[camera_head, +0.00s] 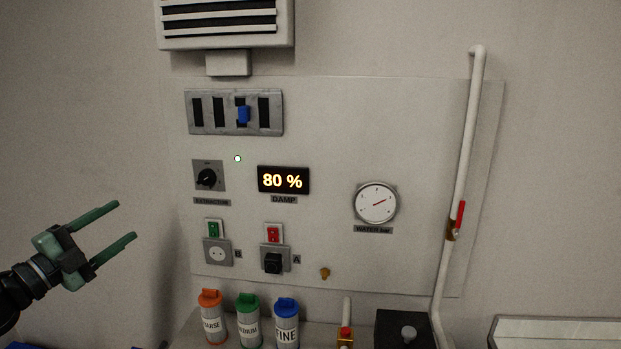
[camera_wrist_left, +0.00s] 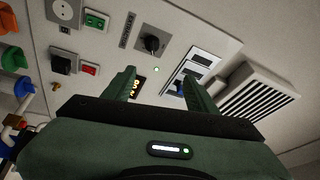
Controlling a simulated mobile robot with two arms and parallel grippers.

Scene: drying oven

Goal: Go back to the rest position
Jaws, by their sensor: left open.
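My left gripper (camera_head: 126,222) is in the lower left of the head view, left of the wall panel and apart from it. Its two green fingers are spread, with nothing between them. In the left wrist view the same gripper (camera_wrist_left: 160,85) shows its open fingers in front of the panel. The panel (camera_head: 330,130) carries a slotted plate (camera_head: 202,112) with a blue piece (camera_head: 243,115), a black dial (camera_head: 207,177), a display reading 80 % (camera_head: 283,180) and a round gauge (camera_head: 376,202). My right gripper is not in view.
Orange (camera_head: 211,318), green (camera_head: 248,322) and blue-capped (camera_head: 286,324) canisters stand below the panel. A white pipe with a red lever (camera_head: 460,214) runs up the right side. A black box (camera_head: 400,332) sits below. The wall left of the panel is clear.

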